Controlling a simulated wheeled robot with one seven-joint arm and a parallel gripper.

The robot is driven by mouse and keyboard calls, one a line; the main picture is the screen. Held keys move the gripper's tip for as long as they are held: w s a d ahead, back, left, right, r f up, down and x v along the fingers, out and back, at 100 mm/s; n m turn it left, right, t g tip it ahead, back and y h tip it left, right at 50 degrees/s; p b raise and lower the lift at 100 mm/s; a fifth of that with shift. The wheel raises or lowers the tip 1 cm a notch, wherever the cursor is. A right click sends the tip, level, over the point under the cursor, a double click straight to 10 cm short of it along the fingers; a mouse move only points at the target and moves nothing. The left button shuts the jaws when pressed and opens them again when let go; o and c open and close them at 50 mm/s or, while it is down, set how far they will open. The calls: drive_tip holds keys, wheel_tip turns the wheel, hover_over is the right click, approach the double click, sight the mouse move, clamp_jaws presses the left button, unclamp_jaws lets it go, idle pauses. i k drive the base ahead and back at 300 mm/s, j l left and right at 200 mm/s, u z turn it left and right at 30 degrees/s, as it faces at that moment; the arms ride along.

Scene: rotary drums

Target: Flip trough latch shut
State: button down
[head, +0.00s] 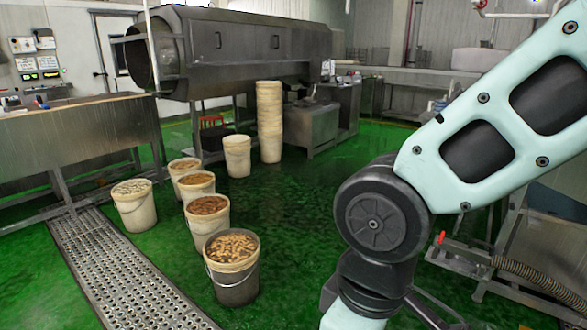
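A long metal trough (80,138) stands on legs at the left. I cannot make out a latch on it. At the lower right, a low metal frame (462,262) carries a small upright red-tipped part (441,238); I cannot tell whether this is the latch or how it is set. My pale green arm fills the right side and hides part of what lies behind it. My gripper is outside the picture, so I cannot see its state or what it is near.
Several buckets, including a front one (231,270), stand on the green floor beside a perforated metal drain strip (120,265). A large rotary drum (240,48) and a bucket stack (269,120) are behind. A ribbed hose (540,277) lies at right.

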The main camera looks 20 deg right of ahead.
sight(512, 202)
drive_tip(key=i+l+z, duration=0.2)
drive_tip(key=i+z, duration=0.2)
drive_tip(key=i, duration=0.35)
drive_tip(key=i+z, duration=0.35)
drive_tip(key=i, duration=0.4)
drive_tip(key=i+j+z, duration=0.2)
drive_tip(key=i+z, duration=0.2)
drive_tip(key=i, duration=0.35)
drive_tip(key=i+l+z, duration=0.1)
drive_tip(key=i+l, duration=0.2)
drive_tip(key=i, duration=0.15)
drive_tip(key=i+l+z, duration=0.1)
drive_tip(key=i+l, duration=0.2)
drive_tip(key=i, duration=0.15)
